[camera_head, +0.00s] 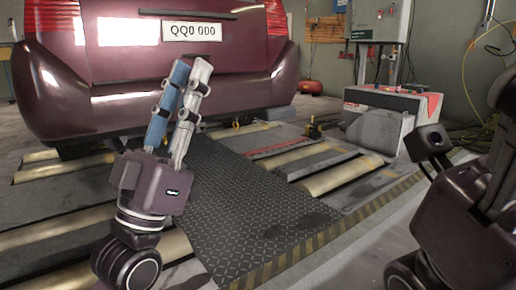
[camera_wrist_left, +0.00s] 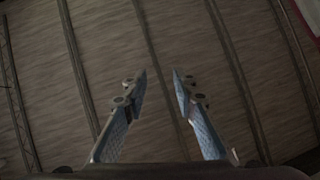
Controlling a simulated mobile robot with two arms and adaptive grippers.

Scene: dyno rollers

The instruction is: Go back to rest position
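My left gripper (camera_head: 190,70) rises from the lower left of the head view, its two fingers pointing up in front of the car's rear. In the left wrist view the fingertips (camera_wrist_left: 160,80) stand apart with nothing between them, so it is open and empty. My right gripper (camera_head: 468,205) is at the right edge of the head view, partly cut off. Its dark body and wrist camera show, but I cannot tell how its fingers stand.
A dark red car (camera_head: 120,50) stands at the back left, over floor rollers (camera_head: 340,175). A patterned metal plate (camera_head: 240,200) lies ahead with a striped edge. A white box-shaped unit (camera_head: 380,128) and a grey wall cabinet (camera_head: 378,20) are at the back right. The wrist view shows a ribbed brownish surface (camera_wrist_left: 100,50).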

